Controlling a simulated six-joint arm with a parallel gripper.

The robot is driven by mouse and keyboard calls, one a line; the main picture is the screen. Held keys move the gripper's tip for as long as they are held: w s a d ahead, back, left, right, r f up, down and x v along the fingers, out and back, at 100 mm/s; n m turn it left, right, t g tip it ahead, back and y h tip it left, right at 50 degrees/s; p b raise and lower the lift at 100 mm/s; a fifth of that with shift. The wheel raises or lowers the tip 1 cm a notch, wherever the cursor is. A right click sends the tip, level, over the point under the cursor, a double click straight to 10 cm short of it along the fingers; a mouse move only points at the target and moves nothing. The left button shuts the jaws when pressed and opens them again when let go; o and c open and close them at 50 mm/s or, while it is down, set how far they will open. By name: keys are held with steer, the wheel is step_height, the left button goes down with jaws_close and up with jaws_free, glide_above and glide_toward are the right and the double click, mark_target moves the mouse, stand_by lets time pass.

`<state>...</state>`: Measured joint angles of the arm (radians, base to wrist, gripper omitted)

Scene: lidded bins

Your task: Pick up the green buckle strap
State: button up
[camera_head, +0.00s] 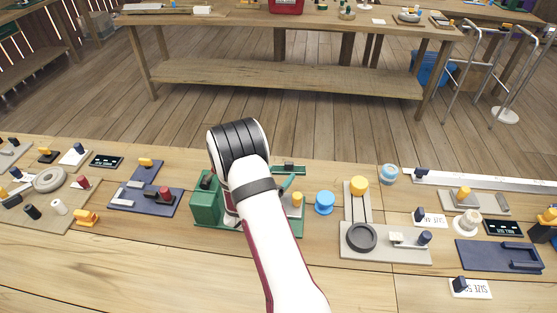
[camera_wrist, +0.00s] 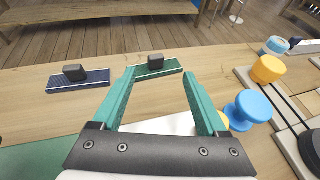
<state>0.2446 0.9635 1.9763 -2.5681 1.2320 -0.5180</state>
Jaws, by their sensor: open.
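The green buckle strap (camera_wrist: 170,70) is a short dark green strip with a pale edge line and a black block on it. It lies flat on the wooden bench in the wrist view, just beyond my fingertips. In the camera_head view the strap (camera_head: 289,169) shows partly to the right of my arm. My gripper (camera_wrist: 159,77) has two teal fingers spread apart with nothing between them. The strap appears between and past the tips, apart from them. In the camera_head view my arm hides most of the gripper; one teal finger shows.
A similar navy strap (camera_wrist: 95,82) with a black block lies to the left. A blue round knob (camera_wrist: 252,106) and a yellow knob (camera_wrist: 269,69) stand to the right. A green fixture (camera_head: 207,203) sits beside my arm. Bare bench surrounds the strap.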

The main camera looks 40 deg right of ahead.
mark_target(290, 162)
steer(key=x, duration=0.8)
steer(key=shift+r, duration=0.1)
steer(key=x, duration=0.6)
steer(key=shift+w+a, duration=0.25)
jaws_close()
